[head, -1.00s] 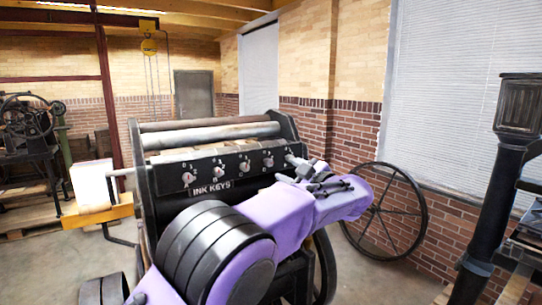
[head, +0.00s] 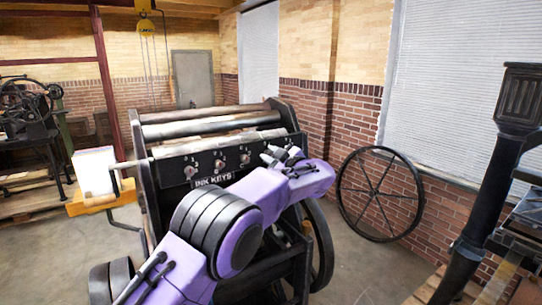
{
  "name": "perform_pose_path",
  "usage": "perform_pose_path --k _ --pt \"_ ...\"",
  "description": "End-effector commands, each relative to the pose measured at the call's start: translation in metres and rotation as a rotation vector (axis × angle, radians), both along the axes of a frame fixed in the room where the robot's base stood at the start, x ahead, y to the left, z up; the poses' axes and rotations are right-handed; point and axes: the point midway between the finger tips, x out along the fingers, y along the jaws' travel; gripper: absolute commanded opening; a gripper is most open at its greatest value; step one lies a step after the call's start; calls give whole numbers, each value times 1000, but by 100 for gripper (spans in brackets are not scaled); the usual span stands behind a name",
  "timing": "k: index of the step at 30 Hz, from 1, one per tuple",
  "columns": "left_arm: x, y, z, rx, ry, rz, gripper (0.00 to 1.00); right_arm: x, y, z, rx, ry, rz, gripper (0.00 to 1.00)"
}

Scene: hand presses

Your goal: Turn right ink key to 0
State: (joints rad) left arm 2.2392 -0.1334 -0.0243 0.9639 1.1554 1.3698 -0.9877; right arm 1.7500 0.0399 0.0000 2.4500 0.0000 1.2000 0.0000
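The left knob (head: 190,171), a middle knob (head: 219,163) and another knob (head: 245,158) show. The rightmost key is hidden behind my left gripper (head: 272,154), so its setting cannot be read. My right gripper is not in view.
Rollers (head: 210,124) lie along the top of the press. A white block (head: 95,171) stands on a yellow bracket (head: 98,199) at its left. A large spoked wheel (head: 380,193) stands at the right by the brick wall. A black column (head: 490,180) rises farther right. Bare floor lies between.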

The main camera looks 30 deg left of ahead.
Motion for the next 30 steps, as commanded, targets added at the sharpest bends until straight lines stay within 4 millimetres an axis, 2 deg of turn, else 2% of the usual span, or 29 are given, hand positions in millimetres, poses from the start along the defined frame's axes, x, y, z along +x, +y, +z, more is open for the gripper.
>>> perform_pose_path --k 8,14,30 --pt "0 0 0 -17 -28 0 0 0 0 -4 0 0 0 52" --pt "0 0 -2 -68 -115 1 0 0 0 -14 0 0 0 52" --pt "0 1 -3 -317 -538 2 0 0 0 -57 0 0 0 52"
